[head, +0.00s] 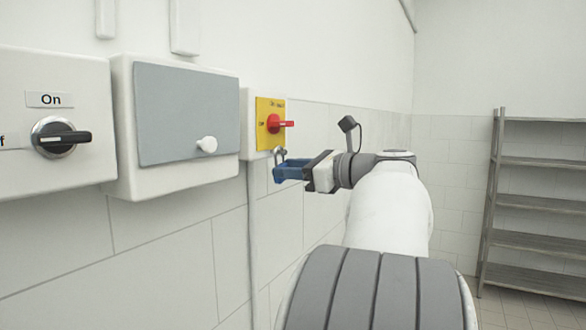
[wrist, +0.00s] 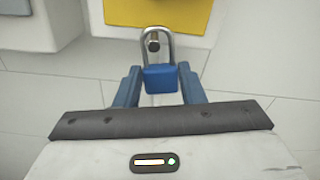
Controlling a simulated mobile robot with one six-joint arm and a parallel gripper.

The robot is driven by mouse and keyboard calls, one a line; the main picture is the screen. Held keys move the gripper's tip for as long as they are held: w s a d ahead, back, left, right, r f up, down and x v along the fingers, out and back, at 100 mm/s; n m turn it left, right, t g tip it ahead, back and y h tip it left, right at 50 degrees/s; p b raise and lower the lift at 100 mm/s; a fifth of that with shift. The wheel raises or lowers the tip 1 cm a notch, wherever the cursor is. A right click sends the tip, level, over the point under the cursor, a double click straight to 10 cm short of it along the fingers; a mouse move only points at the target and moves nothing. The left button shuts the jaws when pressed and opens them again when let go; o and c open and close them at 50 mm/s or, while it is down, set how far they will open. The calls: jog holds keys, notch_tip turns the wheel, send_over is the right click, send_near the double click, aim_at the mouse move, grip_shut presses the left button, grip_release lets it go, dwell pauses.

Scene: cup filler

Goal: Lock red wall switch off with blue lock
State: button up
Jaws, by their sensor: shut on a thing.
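The red wall switch (head: 275,124) sits on a yellow plate (head: 263,138) on a white box on the wall. Its red handle points to the right. My gripper (head: 287,170) is just below the box, its blue fingers shut on the blue lock. In the wrist view the blue lock (wrist: 160,78) sits between the fingertips, its silver shackle pointing up. The shackle also shows in the head view (head: 280,155), at the lower edge of the yellow plate. A small metal peg shows inside the shackle loop in the wrist view. I cannot tell whether the shackle is closed.
A grey-fronted box (head: 188,112) with a white knob stands left of the switch box. Farther left is a white box with a black rotary switch (head: 61,138) labelled On. A metal shelf rack (head: 540,205) stands at the far right. A conduit runs down the wall below the switch.

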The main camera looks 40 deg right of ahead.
jog(key=o, duration=1.1)
jog(key=b+v, duration=0.2)
jog(key=v, duration=0.6)
jog(key=w+a+f+n+g+b, duration=0.15)
jog(key=a+f+n+g, duration=0.3)
jog(key=a+f, duration=0.55)
jog(key=w+a+f+n+g, duration=0.2)
jog(key=a+f+n+g, duration=0.25)
jog(key=a+f, duration=0.55)
jog(key=s+a+f+n+g+h, duration=0.2)
jog(key=s+f+n, duration=0.4)
jog(key=f+n, duration=0.4)
jog(key=s+a+f+n+g+h+b, duration=0.1)
jog(key=s+a+f+n+h, duration=0.3)
jog(key=f+n, duration=0.6)
jog(key=s+a+f, duration=0.1)
jog(key=s+a, duration=0.1)
jog(key=a, duration=0.1)
jog(key=shift+s+a+g+h, duration=0.25)
jog(key=shift+g+h, duration=0.05)
jog(key=shift+g, duration=0.1)
